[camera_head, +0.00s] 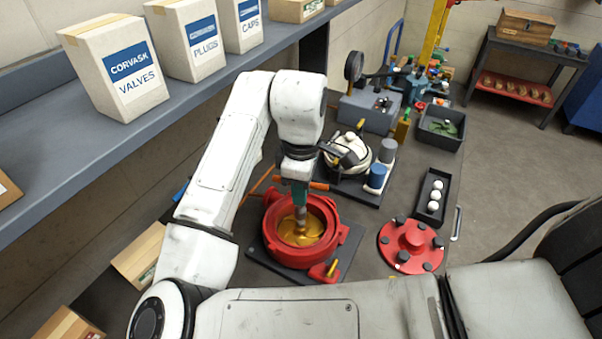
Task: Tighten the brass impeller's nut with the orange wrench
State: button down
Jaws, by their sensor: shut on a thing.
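The brass impeller (299,234) sits inside the round red housing (271,236) on a dark base plate. My gripper (299,192) points down over the housing, mostly hidden by the wrist, and appears shut on the orange wrench (320,186), whose orange handle shows to the right of the jaws. A grey metal piece (300,212) extends down below the jaws to the middle of the impeller. The nut is hidden beneath it, so I cannot tell how the wrench is seated on it.
A red flanged cover (411,246) lies to the right, with a black tray of white balls (436,196) behind it. A cream motor (348,152) and blue cylinder (375,177) stand close behind the housing. Labelled boxes (115,68) stand on the left shelf.

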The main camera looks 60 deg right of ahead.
jog(key=shift+s+r+n+p, duration=0.1)
jog(key=shift+r+n+p, duration=0.15)
jog(key=shift+n+p, duration=0.4)
jog(key=n, duration=0.1)
jog(key=f+n, duration=0.1)
jog(key=n, duration=0.4)
jog(key=shift+f+n, duration=0.2)
jog(key=shift+n, duration=0.15)
jog(key=shift+d, duration=0.1)
jog(key=shift+f, duration=0.1)
jog(key=shift+f+b, duration=0.7)
jog(key=shift+f, duration=0.45)
